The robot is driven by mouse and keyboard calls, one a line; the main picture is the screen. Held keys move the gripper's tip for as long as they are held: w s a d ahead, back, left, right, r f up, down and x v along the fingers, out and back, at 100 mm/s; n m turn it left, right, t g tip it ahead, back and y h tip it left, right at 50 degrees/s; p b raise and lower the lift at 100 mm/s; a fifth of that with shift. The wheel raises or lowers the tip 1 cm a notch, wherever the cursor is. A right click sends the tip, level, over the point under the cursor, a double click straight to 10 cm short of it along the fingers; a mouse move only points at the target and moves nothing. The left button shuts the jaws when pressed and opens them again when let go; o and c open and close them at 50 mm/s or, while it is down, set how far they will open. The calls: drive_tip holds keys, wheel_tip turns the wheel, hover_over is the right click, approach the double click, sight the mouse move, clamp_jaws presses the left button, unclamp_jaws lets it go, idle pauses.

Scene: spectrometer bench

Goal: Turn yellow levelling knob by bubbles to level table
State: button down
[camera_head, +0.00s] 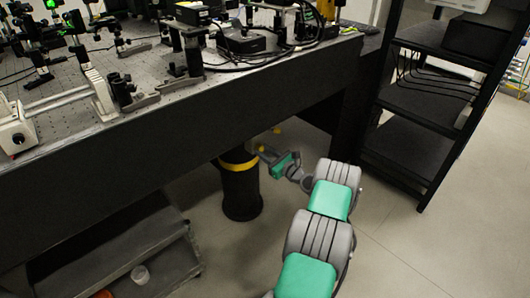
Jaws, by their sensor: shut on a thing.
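The optical table (190,140) crosses the view from left to upper right, its top crowded with instruments. Under it stands a black cylindrical leg (240,195) with a yellow band near its top. A small yellow levelling knob (261,148) shows beside the upper part of the leg, under the table's edge. My gripper (263,151) reaches in from the right, low under the table, and is shut on the yellow knob. The fingertips are small and partly in shadow. Another small yellow part (277,130) sits just above and right. I cannot make out any bubble level.
A black open rack (415,105) stands to the right of the table. The floor (440,245) at lower right is clear.

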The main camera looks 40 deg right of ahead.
drive_tip(key=shift+f, duration=0.1)
drive_tip(key=c, duration=1.1)
unclamp_jaws()
drive_tip(key=s+p, duration=0.2)
drive_tip(key=s, duration=0.6)
drive_tip(key=shift+d, duration=0.1)
